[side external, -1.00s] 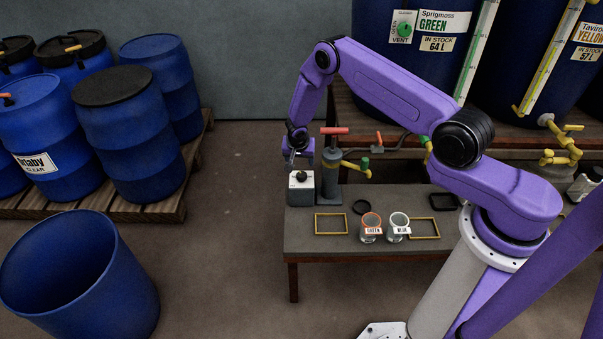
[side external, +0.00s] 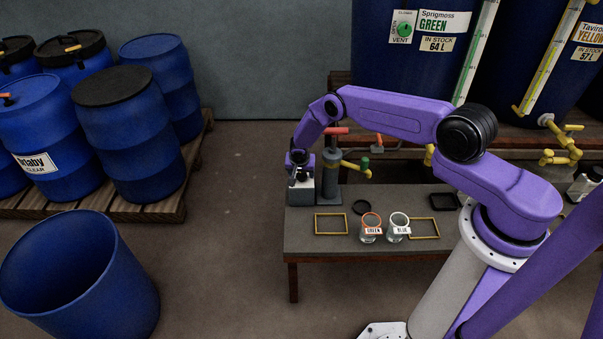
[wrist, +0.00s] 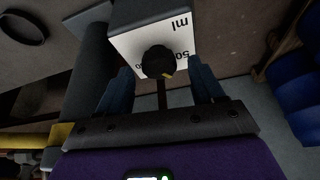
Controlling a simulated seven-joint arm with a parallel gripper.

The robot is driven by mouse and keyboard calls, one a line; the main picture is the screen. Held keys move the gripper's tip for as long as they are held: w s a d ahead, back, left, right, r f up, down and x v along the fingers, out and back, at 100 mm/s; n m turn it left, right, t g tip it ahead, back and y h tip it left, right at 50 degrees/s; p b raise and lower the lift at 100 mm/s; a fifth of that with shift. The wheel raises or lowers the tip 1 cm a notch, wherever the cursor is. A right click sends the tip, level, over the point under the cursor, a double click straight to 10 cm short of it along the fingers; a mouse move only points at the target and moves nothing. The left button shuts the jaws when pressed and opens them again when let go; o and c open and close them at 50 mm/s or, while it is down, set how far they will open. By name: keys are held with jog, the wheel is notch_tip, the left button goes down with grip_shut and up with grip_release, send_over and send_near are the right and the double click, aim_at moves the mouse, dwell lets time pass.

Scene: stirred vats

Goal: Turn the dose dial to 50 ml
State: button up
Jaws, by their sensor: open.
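The dose dial is a black round knob (wrist: 157,60) with a yellow mark on its lower right edge in the wrist view. It sits on the white face of a grey box (wrist: 150,12), printed "ml" and a "50" partly hidden by the knob; other print at its left is too covered to read. The box (side external: 300,195) stands at the bench's left end in the side view. My gripper (wrist: 161,72) is open, its two blue fingers on either side of the knob. I cannot tell whether they touch it. In the side view my gripper (side external: 300,174) is low at the box.
A grey pump column (side external: 330,172) with a red handle and yellow spout stands right beside the box.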

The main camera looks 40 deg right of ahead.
jog(key=shift+d+f, duration=0.15)
jog(key=shift+f, duration=0.15)
jog(key=shift+c, duration=0.3)
jog(key=c, duration=1)
jog(key=shift+s+d+n+t+y, duration=0.1)
jog(key=shift+n+t+y, duration=0.3)
jog(key=shift+n, duration=1.1)
jog(key=shift+n+t+y, duration=0.2)
jog(key=shift+n+y, duration=0.4)
jog(key=shift+n, duration=0.9)
